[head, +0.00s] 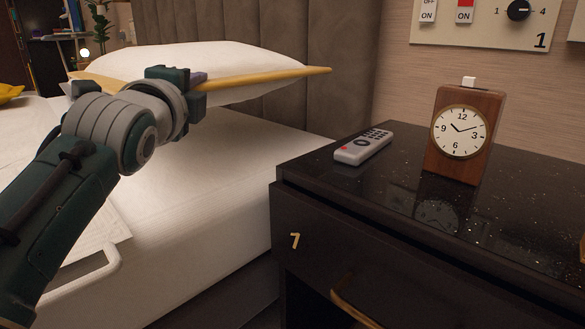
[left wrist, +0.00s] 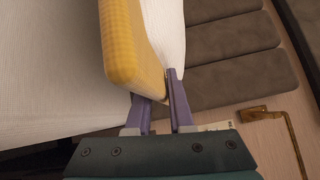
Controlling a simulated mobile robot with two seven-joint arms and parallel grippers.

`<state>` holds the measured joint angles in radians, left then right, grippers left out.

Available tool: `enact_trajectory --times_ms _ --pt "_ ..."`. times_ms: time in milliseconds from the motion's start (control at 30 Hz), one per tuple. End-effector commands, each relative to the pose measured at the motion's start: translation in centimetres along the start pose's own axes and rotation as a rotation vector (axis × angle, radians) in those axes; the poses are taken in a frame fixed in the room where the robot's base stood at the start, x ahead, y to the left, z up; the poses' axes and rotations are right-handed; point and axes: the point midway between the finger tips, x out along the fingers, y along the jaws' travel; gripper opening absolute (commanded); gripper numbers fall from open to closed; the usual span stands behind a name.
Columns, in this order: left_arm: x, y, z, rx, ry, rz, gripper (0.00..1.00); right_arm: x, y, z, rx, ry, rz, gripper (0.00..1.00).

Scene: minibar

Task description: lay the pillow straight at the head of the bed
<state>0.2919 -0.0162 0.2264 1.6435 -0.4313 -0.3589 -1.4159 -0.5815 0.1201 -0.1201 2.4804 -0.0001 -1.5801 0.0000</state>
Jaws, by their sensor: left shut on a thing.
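The pillow (head: 180,60), white on top with a yellow edge band, is raised over the white bed (head: 210,180), close to the headboard (head: 335,110). My left gripper (head: 192,80) is shut on the pillow's near yellow edge. In the left wrist view my left gripper (left wrist: 156,92) has the yellow edge of the pillow (left wrist: 131,45) between its purple fingers. A gap shows between pillow and mattress at the right. Whether its far side touches the bed is hidden. My right gripper is not in view.
A black nightstand (head: 340,195) stands right of the bed, with a grey remote (head: 363,146) and a wooden clock (head: 465,130) on it. A wall panel (head: 487,22) has switches and a knob. A white handle-like loop (head: 85,272) is at the lower left.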

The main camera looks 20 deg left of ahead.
Motion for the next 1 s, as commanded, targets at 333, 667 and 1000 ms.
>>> enact_trajectory --times_ms 333,667,1000 --pt "-0.1 6.2 -1.1 0.005 -0.001 -0.011 0.0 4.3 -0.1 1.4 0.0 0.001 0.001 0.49" --pt "-0.1 10.2 -1.8 0.005 -0.001 -0.01 0.0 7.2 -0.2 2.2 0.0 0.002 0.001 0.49" --pt "-0.1 10.4 -1.8 0.004 -0.001 -0.011 0.0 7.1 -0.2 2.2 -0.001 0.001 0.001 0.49"
